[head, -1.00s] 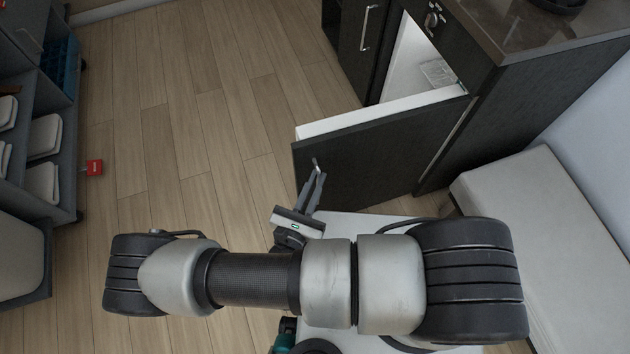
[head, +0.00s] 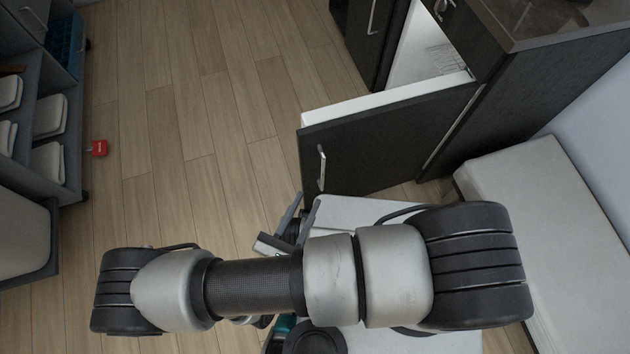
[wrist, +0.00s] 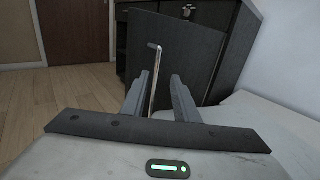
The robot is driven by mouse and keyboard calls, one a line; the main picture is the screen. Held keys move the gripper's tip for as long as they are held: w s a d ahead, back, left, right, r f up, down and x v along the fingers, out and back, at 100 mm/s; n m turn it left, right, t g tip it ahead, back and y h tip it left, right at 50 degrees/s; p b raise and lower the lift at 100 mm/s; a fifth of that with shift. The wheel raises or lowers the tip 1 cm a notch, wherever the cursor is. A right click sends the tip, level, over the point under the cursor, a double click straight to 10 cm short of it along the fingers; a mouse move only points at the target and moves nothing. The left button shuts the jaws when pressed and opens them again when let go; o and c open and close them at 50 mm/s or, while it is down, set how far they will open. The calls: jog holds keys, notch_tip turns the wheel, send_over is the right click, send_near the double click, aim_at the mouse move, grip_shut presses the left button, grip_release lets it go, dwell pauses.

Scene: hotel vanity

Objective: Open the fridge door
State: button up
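The dark fridge door (head: 385,145) stands swung open from the cabinet, with its pale inner edge and the white fridge interior (head: 425,45) showing in the head view. Its silver handle (head: 321,168) is upright near the door's free edge. The handle also shows in the wrist view (wrist: 154,75), between and beyond the fingertips. My gripper (head: 301,205) is in front of the door, with its fingers apart and nothing held. In the wrist view the open fingers (wrist: 161,82) point toward the door. The handle's lower end is partly lined up with the left finger.
A white bench (head: 555,205) stands right of the door. A grey shelf unit (head: 65,130) with folded towels is at the far left, with a small red object (head: 99,148) on the floor beside it. Wooden floor (head: 200,120) is clear between.

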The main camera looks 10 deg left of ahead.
jog(key=v, duration=0.5)
jog(key=shift+s, duration=0.25)
dwell(0.3)
